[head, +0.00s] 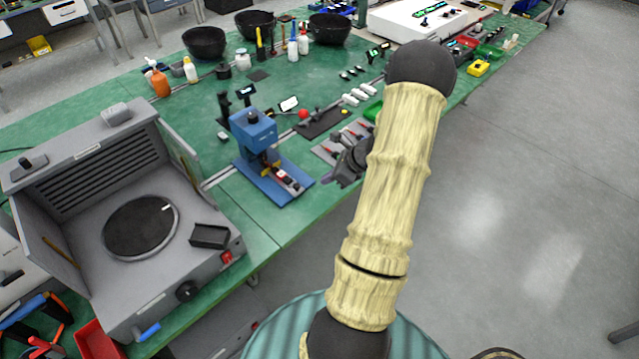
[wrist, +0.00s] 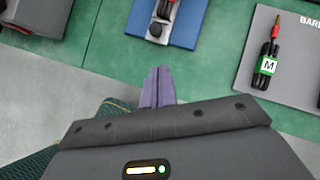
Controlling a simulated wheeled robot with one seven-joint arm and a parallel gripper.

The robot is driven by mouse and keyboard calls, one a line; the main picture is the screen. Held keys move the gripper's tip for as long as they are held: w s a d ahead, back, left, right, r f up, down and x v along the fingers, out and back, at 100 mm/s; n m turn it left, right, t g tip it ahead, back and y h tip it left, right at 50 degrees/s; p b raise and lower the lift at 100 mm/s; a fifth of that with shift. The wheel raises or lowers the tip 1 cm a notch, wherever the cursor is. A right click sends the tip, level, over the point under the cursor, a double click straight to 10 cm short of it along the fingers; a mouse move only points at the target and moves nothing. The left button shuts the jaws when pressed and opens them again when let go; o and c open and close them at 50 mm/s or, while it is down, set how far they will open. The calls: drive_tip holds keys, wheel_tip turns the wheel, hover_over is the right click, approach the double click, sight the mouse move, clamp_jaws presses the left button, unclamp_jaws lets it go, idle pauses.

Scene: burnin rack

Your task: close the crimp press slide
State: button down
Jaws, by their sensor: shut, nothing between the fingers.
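The blue crimp press (head: 254,135) stands on its blue base plate (head: 266,187) near the front edge of the green bench, left of my arm in the head view. Its slide (head: 289,181), with a red and white part on it, sticks out at the front of the press. In the wrist view the front of the slide (wrist: 157,27) and the blue base plate (wrist: 188,22) show at the top. My gripper (wrist: 158,72) is shut and empty, its purple fingertips just short of the plate's front edge. In the head view my gripper (head: 338,182) is partly hidden by my arm.
A grey board with red-tipped tools (head: 335,150) lies right of the press; a grey board with a part marked M (wrist: 267,66) shows in the wrist view. A grey open-lidded machine (head: 200,265) stands to the left. Open floor (head: 510,200) lies right of the bench.

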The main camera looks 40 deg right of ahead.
drive_tip(key=v, duration=0.5)
drive_tip(key=shift+d+f, duration=0.15)
drive_tip(key=shift+d, duration=0.05)
drive_tip(key=shift+w, duration=0.15)
